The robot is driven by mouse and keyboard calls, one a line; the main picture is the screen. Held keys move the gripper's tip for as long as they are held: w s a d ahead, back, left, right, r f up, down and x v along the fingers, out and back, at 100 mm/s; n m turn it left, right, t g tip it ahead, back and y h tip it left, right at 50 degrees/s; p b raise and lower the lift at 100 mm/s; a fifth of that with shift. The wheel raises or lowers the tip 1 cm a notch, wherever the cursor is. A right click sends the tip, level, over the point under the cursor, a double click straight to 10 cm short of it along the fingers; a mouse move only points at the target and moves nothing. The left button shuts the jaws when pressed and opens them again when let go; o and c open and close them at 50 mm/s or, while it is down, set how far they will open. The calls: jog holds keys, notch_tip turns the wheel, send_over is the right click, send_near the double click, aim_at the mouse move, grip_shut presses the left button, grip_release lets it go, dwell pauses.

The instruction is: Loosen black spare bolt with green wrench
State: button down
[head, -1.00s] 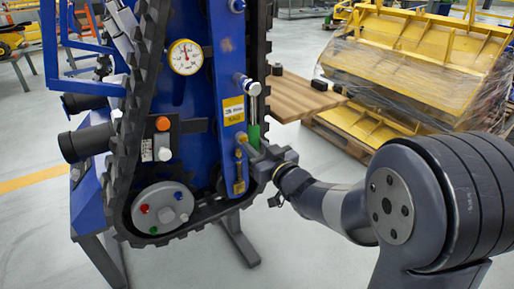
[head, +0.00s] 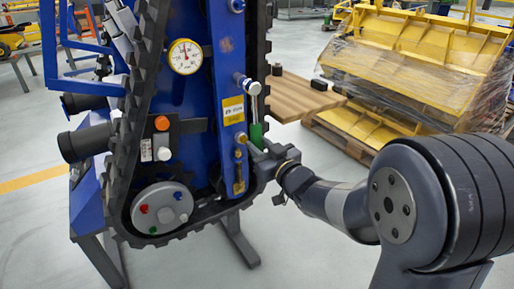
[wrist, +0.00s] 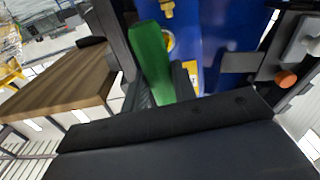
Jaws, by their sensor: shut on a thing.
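The green wrench has a green handle (head: 256,134) and a pale metal shaft that runs up to its head beside a fitting (head: 239,79) on the blue carrier panel. My gripper (head: 259,152) is shut on the lower part of the green handle, close in front of the panel. In the wrist view the green handle (wrist: 150,58) stands between the dark fingers of my gripper (wrist: 162,92). The wrench is nearly upright. I cannot make out a black spare bolt clearly; the wrench head's seating is too small to tell.
A black rubber track (head: 147,95) runs around the blue panel. A dial gauge (head: 185,57), a yellow label (head: 233,110) and a round plate with coloured knobs (head: 162,208) are on it. A wooden table (head: 292,97) and wrapped yellow parts (head: 400,65) stand behind.

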jog(key=shift+w+d+n, duration=0.2)
jog(key=shift+d+n, duration=0.1)
jog(key=shift+w+d+r+n, duration=0.2)
jog(key=shift+w+d+n, duration=0.25)
jog(key=shift+d+n, duration=0.15)
jog(key=shift+d, duration=0.1)
jog(key=shift+w+d+r+n, duration=0.15)
jog(key=shift+w+d+n, duration=0.25)
jog(key=shift+d+n, duration=0.2)
dwell(0.3)
jog(key=shift+w+d+r+n, duration=0.3)
jog(key=shift+w+d+n, duration=0.1)
jog(key=shift+d+n, duration=0.2)
